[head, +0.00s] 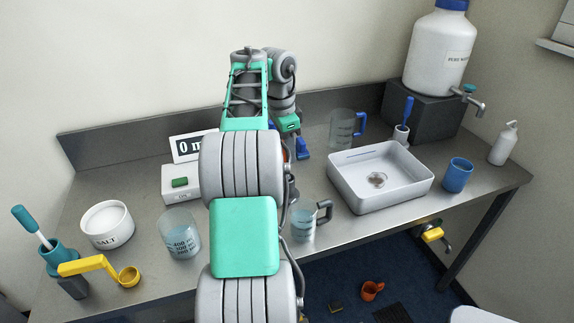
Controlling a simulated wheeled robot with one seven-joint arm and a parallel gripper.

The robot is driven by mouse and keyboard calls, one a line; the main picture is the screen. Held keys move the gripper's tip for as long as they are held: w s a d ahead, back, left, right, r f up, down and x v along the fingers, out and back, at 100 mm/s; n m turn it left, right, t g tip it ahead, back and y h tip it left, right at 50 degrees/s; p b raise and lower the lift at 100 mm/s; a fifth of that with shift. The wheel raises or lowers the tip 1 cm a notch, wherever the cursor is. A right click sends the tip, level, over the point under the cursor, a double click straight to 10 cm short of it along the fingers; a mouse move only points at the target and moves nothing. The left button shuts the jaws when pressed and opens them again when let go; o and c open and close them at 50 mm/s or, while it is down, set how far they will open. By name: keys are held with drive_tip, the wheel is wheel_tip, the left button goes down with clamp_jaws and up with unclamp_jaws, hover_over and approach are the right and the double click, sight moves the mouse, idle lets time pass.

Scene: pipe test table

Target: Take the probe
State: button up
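A white meter with a dark display (187,147) reading "0 m…" stands at the back left of the table, partly hidden by my arm. I cannot pick out the probe with certainty. A small blue part (303,149) shows just below my gripper (297,139), and I cannot tell whether it is the probe, its holder or a finger. My gripper points down behind my arm near the back middle of the table. Its fingertips are too small and covered to tell if they are open or shut.
A salt bowl (107,224), a beaker (180,235) and a yellow scoop (128,276) stand left. A jug (303,222), a white basin (380,205), a blue cup (457,175) and a water tank (438,55) stand right. A white box (180,197) is by the meter.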

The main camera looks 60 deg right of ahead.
clamp_jaws()
idle(0.9)
